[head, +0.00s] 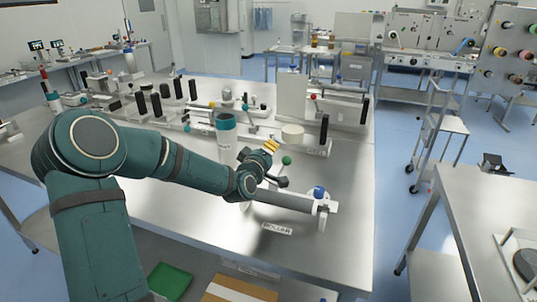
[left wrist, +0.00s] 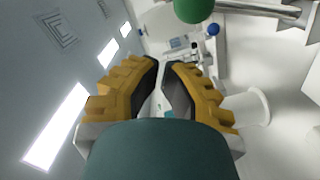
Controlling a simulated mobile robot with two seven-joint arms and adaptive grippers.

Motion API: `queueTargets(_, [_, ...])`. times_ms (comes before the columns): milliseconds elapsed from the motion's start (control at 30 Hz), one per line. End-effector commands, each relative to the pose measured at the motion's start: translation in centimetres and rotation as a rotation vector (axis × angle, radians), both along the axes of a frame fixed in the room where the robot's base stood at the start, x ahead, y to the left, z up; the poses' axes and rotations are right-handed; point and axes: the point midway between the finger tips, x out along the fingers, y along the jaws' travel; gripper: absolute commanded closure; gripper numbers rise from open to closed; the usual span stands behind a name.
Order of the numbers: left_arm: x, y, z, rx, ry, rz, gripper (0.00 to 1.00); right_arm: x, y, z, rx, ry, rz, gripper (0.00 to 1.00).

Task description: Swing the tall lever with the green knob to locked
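The green knob (head: 286,160) tops the tall lever on the bench in the head view, just right of my left gripper (head: 271,147). The lever's stem is largely hidden behind the gripper. In the left wrist view the green knob (left wrist: 190,8) is at the top edge, outside the fingers. My left gripper (left wrist: 163,66) has yellow fingers with dark inner pads. A narrow gap with background shows between them, and nothing is held. My right gripper is not in view.
A grey roller (head: 285,201) lies right of the gripper, with a blue knob (head: 319,192) at its end. A teal-topped cylinder (head: 225,130) stands behind my left forearm. Several black uprights and fittings crowd the rear bench. The bench front (head: 330,255) is bare.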

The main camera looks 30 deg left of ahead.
Motion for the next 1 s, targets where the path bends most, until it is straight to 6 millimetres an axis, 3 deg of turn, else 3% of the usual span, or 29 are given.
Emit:
queueTargets(100, [0.6, 0.0, 0.7, 0.000, -0.002, -0.003, 1.00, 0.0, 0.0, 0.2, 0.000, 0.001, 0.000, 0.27])
queueTargets(400, [-5.7, -1.1, 0.8, 0.003, 0.002, -0.001, 1.00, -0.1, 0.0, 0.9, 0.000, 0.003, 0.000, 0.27])
queueTargets(600, [-8.4, -1.6, 0.8, 0.002, 0.001, -0.002, 1.00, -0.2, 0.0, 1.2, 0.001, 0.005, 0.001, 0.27])
queueTargets(1000, [-9.4, -1.8, 0.7, -0.001, 0.000, -0.002, 1.00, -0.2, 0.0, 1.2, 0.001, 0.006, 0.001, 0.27])
